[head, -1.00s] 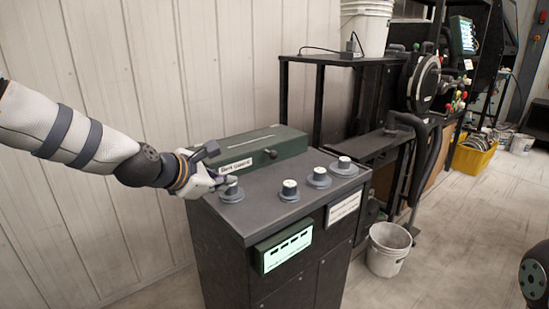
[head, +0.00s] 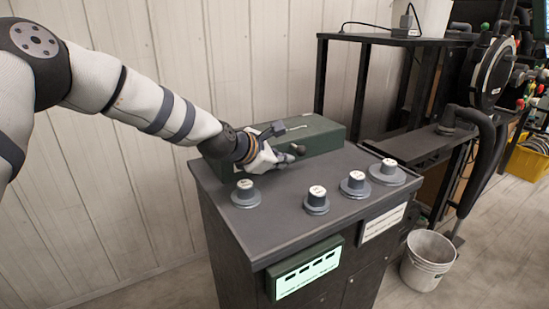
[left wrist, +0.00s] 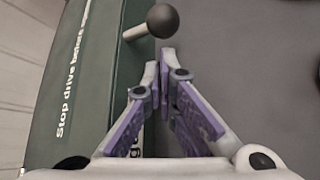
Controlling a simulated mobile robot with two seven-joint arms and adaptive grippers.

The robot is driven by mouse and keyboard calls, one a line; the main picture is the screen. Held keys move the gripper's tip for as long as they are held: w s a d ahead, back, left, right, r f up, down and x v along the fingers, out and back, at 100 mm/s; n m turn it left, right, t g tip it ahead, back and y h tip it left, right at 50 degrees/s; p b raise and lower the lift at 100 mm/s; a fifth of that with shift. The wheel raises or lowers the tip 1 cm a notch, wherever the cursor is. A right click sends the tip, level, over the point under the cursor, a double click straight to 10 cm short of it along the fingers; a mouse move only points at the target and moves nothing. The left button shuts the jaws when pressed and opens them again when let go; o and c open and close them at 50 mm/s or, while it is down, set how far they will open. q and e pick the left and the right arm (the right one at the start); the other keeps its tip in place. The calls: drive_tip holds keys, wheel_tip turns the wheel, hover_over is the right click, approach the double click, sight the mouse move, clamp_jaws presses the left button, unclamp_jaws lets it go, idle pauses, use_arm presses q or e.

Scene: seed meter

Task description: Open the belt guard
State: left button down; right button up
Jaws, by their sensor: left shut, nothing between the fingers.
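The belt guard (head: 322,134) is a long dark green box on the back of a dark cabinet top, against the wall side. It looks closed. A dark ball knob (head: 300,150) sticks out of its front face; in the left wrist view the ball (left wrist: 162,20) sits on a pale stem. The guard's green surface (left wrist: 75,95) with white lettering fills the left of that view. My left gripper (head: 288,159) is in front of the guard. Its fingertips (left wrist: 160,62) are together and empty, just short of the ball. My right gripper is out of view.
Several round dials with white caps, such as the leftmost one (head: 245,194), stand on the cabinet top (head: 270,222). A lit green panel (head: 306,272) is on the cabinet front. A grey bucket (head: 428,262) stands on the floor to the right, near a black frame.

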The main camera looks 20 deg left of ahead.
use_arm(q)
drive_tip(key=shift+w+d+f, duration=0.2)
drive_tip(key=shift+w+f, duration=0.05)
drive_tip(key=shift+w, duration=0.35)
drive_tip(key=shift+r, duration=0.1)
